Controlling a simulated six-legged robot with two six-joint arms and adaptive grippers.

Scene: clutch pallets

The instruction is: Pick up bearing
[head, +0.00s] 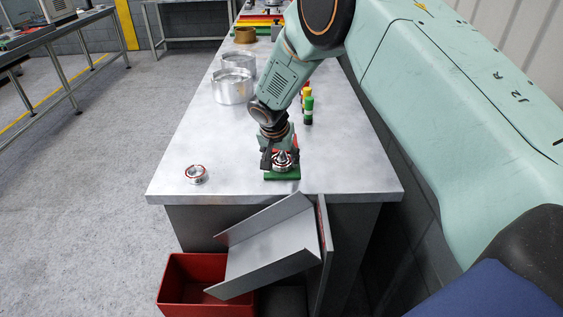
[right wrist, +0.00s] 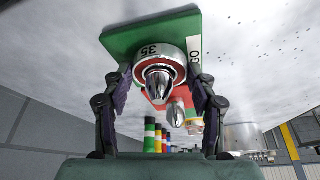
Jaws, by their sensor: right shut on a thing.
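A silver bearing ring (right wrist: 158,58) marked 35, with a reddish band, sits around a pointed metal plug (right wrist: 158,84) on a green plate (right wrist: 120,42) labelled GO. In the head view the green plate (head: 282,176) lies near the table's front edge, with the plug (head: 284,159) upright on it. My right gripper (right wrist: 160,92) has a finger on each side of the ring and is shut on it; it also shows in the head view (head: 277,157). Another silver bearing (head: 196,174) lies alone on the table to the left. My left gripper is not in view.
A grey chute (head: 268,248) slopes from the table front to a red bin (head: 185,272). Coloured plugs (head: 308,108) stand in a row behind the gripper. Metal cylinders (head: 233,90) stand farther back.

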